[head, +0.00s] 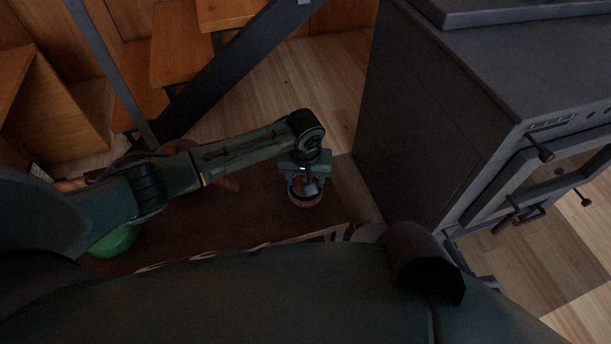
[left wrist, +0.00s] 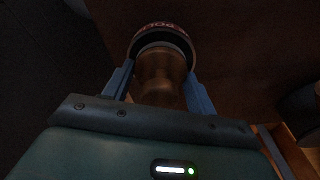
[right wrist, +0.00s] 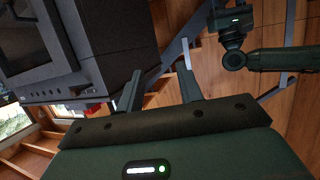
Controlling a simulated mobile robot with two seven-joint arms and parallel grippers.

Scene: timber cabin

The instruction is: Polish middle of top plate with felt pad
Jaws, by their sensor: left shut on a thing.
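My left gripper (head: 303,178) is over the dark table. In the left wrist view its fingers (left wrist: 160,88) are shut on a rounded brown handle (left wrist: 161,72), which I take for the felt pad's. Beyond the handle is a round tin-like rim (left wrist: 164,27) with pale lettering on a red band; the felt itself is hidden. In the head view the round thing (head: 305,201) is below the gripper; whether pad and tin touch I cannot tell. The dark stove (head: 440,110), with its top plate (head: 555,55), stands to the right. My right gripper (right wrist: 160,88) is open and empty.
The dark brown table (head: 250,215) holds a green round object (head: 115,241) at the left. A dark slanted beam (head: 225,75) and wooden steps (head: 180,45) stand behind. The stove's door handle (head: 528,214) sticks out at the right. Plank floor shows between table and stove.

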